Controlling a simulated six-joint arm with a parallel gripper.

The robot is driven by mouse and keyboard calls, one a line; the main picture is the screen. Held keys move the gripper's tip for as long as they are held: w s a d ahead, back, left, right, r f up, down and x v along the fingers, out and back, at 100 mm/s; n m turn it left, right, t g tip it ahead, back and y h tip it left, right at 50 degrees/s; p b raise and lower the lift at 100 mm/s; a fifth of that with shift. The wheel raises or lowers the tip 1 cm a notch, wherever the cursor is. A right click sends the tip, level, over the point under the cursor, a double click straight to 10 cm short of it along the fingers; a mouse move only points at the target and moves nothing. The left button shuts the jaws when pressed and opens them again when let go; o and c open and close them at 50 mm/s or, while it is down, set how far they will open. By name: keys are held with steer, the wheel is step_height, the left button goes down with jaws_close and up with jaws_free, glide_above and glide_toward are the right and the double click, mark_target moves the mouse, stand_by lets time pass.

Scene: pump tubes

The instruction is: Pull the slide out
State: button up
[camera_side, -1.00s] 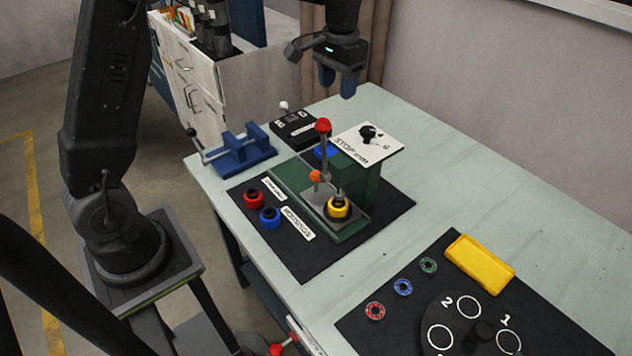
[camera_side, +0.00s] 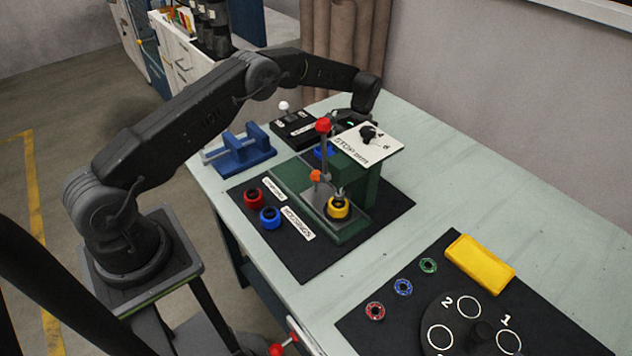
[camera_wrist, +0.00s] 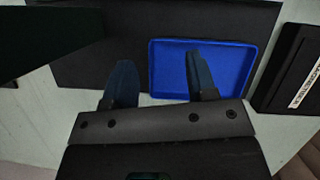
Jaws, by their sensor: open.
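A green fixture (camera_side: 357,189) stands on a black mat. A flat grey plate (camera_side: 313,206) sits low in its front, with a yellow ring (camera_side: 339,208) on it; I take this plate for the slide but cannot be sure. A lever with a red knob (camera_side: 323,125) and an orange knob (camera_side: 316,176) rise beside it. My gripper is behind the fixture, its fingers hidden in the side view. In the wrist view my gripper (camera_wrist: 158,60) is open and empty, one finger over a blue tray (camera_wrist: 245,65) and the other left of it.
A white "STOP" panel (camera_side: 366,142) tops the fixture. A black box (camera_side: 293,129) and blue vise (camera_side: 240,150) stand behind left. Red (camera_side: 253,198) and blue rings (camera_side: 270,217) lie on the mat (camera_side: 300,262).

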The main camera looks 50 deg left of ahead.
mark_target(318, 171)
steer(key=s, duration=0.4)
steer(key=s+d, duration=0.1)
steer(key=s, duration=0.2)
steer(key=s+d, duration=0.1)
steer(key=s, duration=0.3)
steer(key=shift+s+d, duration=0.2)
steer(key=shift+s, duration=0.1)
steer(key=shift+s+f, duration=0.15)
steer(key=shift+f, duration=0.5)
steer(key=shift+x, duration=0.8)
jaws_close()
